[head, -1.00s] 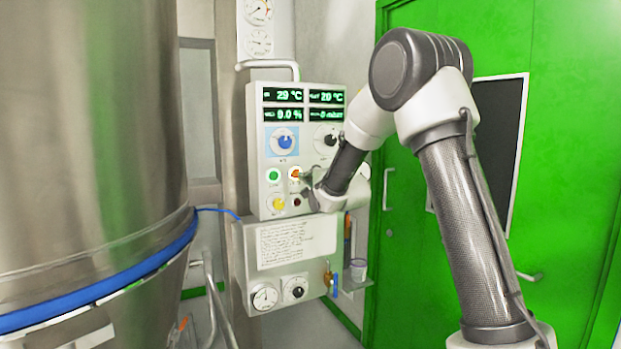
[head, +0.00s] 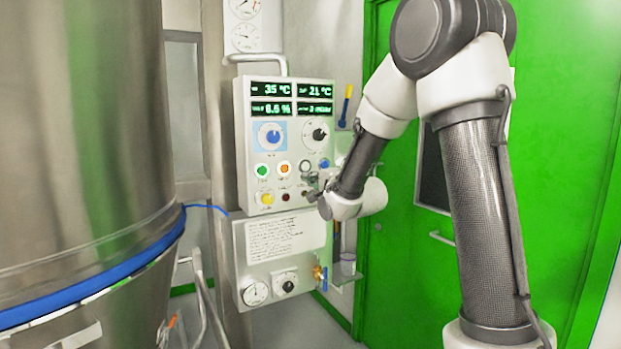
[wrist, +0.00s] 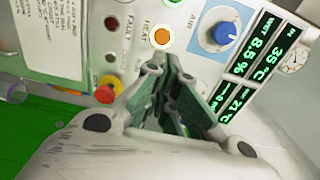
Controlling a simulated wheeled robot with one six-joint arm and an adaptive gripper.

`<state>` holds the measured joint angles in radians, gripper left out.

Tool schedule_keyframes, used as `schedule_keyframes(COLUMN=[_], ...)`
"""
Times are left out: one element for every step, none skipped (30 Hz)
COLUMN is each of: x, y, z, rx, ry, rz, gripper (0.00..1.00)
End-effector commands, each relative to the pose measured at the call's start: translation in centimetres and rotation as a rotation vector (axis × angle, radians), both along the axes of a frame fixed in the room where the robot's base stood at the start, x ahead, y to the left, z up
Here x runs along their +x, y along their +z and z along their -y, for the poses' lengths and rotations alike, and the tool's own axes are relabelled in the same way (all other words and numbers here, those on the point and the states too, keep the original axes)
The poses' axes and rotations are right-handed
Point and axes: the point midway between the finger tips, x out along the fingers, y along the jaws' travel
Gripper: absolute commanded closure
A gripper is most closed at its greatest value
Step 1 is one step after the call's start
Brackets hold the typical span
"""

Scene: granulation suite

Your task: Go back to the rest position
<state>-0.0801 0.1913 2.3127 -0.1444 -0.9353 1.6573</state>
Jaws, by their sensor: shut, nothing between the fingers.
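My gripper (head: 314,188) is in front of the right side of a pale control panel (head: 243,150), apart from its buttons as far as I can tell. Its fingers are shut and empty; they also show in the wrist view (wrist: 169,75), pointing toward the panel. My arm bends up and over from the lower right. The orange button marked HEAT (head: 284,168) is lit and also shows in the wrist view (wrist: 161,37).
A large steel vessel (head: 80,130) with a blue band fills the left. A lower box (head: 282,270) with gauges and a brass valve hangs under the panel. A green door (head: 400,265) stands behind my arm. A blue-and-yellow tool (head: 346,105) is right of the panel.

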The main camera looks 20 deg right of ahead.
Motion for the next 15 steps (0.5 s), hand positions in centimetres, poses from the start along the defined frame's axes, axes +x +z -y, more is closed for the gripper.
schedule_keyframes(x=[0.01,0.02,0.02,0.02,0.02,0.03,0.03,0.03,0.03,0.03,0.03,0.04,0.04,0.04,0.03], y=[0.0,0.01,0.01,0.01,0.01,0.01,0.01,0.01,0.02,0.01,0.02,0.02,0.02,-0.01,-0.29], z=[0.0,0.0,0.0,0.0,0.0,-0.01,-0.01,-0.01,0.0,0.0,0.0,-0.01,-0.01,-0.01,0.02], rx=[0.0,0.0,0.0,0.0,0.0,0.0,0.0,0.0,0.0,0.0,0.0,-0.003,-0.01,-0.024,-0.061], ry=[0.0,0.0,0.0,0.0,0.0,0.0,0.0,0.0,0.0,0.0,0.0,0.0,0.0,0.0,-0.001], rz=[0.0,0.0,0.0,0.0,0.0,0.0,0.0,0.0,0.0,0.0,0.0,0.001,0.002,0.004,0.0], gripper=[1.0,1.0,1.0,1.0,1.0,1.0,1.0,1.0,1.0,1.0,1.0,1.0,1.0,1.0,1.0])
